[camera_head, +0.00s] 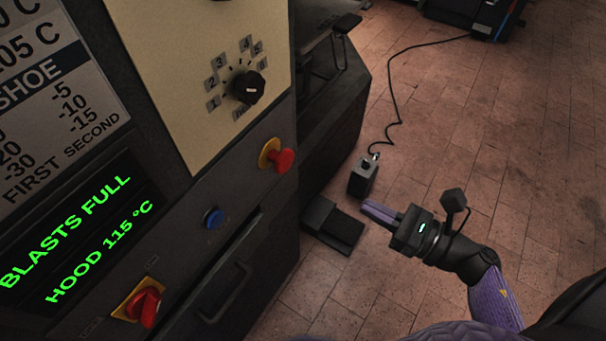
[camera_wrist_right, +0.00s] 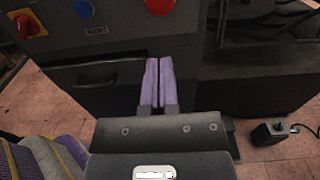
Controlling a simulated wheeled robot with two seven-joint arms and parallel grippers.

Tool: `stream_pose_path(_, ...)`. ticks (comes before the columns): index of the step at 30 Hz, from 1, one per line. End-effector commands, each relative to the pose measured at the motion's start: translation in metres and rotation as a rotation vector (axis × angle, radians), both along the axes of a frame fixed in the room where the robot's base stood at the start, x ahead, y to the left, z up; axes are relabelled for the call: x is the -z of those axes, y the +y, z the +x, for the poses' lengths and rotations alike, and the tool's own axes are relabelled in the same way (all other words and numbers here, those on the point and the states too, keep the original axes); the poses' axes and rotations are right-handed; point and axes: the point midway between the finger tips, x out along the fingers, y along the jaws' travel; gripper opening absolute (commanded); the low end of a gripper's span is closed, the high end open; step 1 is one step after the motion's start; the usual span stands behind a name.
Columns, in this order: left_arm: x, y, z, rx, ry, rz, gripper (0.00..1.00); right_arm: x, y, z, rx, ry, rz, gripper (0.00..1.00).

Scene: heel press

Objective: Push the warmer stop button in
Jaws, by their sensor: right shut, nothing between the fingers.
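A red mushroom button on a yellow ring (camera_head: 283,160), which looks like the stop button, sticks out of the machine's dark panel, right of a blue button (camera_head: 213,217). In the right wrist view the red button (camera_wrist_right: 160,6) is at the top edge, partly cut off. My right gripper (camera_head: 368,208) is shut and empty, its purple fingers pointing toward the machine. It is to the right of the red button and apart from it. In the wrist view its fingertips (camera_wrist_right: 159,62) show below the red button. My left gripper is not in view.
A red rotary switch on a yellow plate (camera_head: 145,305) is low on the panel. A black knob (camera_head: 248,88) with a numbered dial sits above. A drawer handle (camera_head: 222,291) is below the buttons. A pedal (camera_head: 333,226) and a corded box (camera_head: 363,178) are on the tiled floor.

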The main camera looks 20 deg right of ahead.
Motion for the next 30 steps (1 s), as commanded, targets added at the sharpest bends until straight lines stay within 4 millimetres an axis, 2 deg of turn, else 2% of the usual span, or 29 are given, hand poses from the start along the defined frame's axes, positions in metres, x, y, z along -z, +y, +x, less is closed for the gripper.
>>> stream_pose_path(8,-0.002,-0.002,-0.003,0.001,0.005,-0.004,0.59,-0.002,0.004,0.006,0.003,0.001,0.007,0.0)
stream_pose_path(24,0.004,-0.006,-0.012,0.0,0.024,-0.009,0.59,-0.001,0.071,0.092,0.004,0.002,0.01,0.0)
stream_pose_path(30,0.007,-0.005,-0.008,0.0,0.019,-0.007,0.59,-0.001,0.084,0.109,0.004,0.003,0.009,0.0)
